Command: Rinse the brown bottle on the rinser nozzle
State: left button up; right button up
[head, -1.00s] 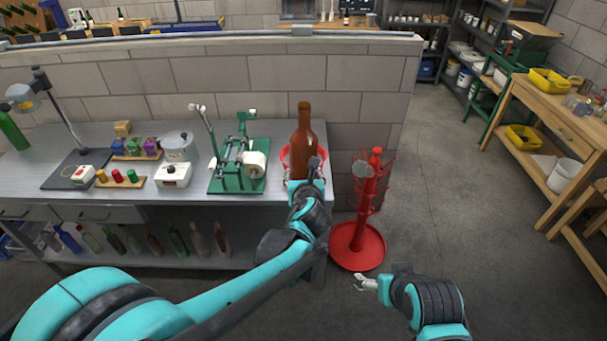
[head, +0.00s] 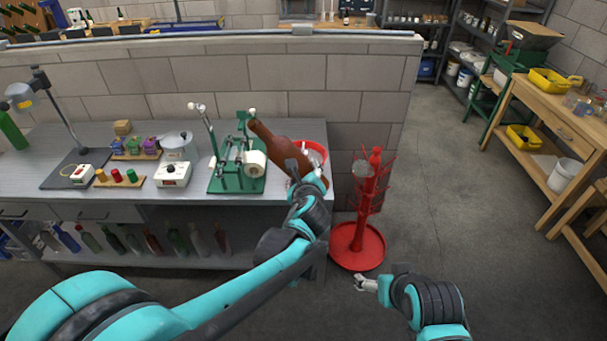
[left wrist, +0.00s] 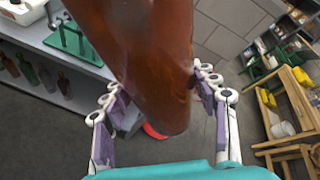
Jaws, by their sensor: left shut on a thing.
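The brown bottle (head: 279,146) is tilted in the head view, its neck pointing up and left and its base down and right. My left gripper (head: 301,177) is shut on its lower body and holds it above the right end of the bench. In the left wrist view the bottle (left wrist: 150,60) fills the space between the finger pads of this gripper (left wrist: 160,92). A red bowl (head: 316,149), which seems to be the rinser, is partly hidden behind the bottle; no nozzle shows. My right gripper (head: 366,284) is low over the floor, apart from everything; its finger opening is too small to judge.
A green labelling machine (head: 236,184) with a white roll stands just left of the bottle. A red bottle tree (head: 362,232) stands on the floor right of the bench (head: 141,200). A block wall (head: 365,84) rises behind. Floor to the right is clear.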

pick_arm(q)
jog(key=n, duration=1.4)
jog(key=shift+b, duration=0.4)
jog(key=n, duration=1)
jog(key=shift+n, duration=0.4)
jog(key=n, duration=0.3)
jog(key=shift+n+b, duration=0.3)
jog(key=shift+n, duration=0.1)
